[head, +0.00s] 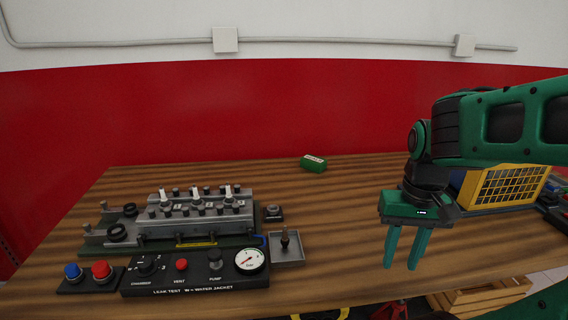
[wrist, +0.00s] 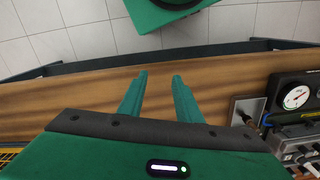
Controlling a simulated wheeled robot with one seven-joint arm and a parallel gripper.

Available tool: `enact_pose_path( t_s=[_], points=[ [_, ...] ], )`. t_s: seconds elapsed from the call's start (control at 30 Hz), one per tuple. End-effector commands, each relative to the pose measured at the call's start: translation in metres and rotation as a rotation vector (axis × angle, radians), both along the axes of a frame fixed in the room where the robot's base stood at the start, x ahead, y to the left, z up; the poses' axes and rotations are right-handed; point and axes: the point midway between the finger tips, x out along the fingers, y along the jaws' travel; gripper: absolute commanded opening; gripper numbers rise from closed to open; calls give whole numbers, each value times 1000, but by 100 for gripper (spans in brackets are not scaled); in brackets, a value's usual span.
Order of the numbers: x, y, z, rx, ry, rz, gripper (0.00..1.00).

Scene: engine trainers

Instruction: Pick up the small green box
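The small green box (head: 313,163) lies on the wooden table near its back edge, by the red wall, with a white label on its top. It is not visible in the wrist view. My gripper (head: 404,262) is over the right part of the table near its front edge, pointing down, to the right of and nearer than the box. In the wrist view my gripper (wrist: 158,78) has its two fingers apart with nothing between them.
An engine leak test trainer (head: 195,215) with a gauge (head: 249,260) fills the left of the table (head: 340,215). A small tray (head: 287,249) with an upright part stands beside it. A yellow crate-like unit (head: 503,187) stands at the right behind my arm. The middle of the table is clear.

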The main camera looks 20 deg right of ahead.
Motion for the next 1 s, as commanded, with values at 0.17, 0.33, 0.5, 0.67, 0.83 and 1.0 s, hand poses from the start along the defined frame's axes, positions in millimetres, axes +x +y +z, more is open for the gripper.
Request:
enact_pose_path(
  t_s=[0.17, 0.33, 0.5, 0.67, 0.83, 1.0],
  points=[
    [0, 0, 0, 0, 0, -1, 31],
    [0, 0, 0, 0, 0, -1, 34],
    [-2, -4, 10, -14, -16, -41, 69],
    [47, -13, 26, -56, -25, -199, 69],
    [127, -32, 40, -88, -61, -455, 69],
    [212, -47, 41, -69, -105, -710, 69]
  ],
)
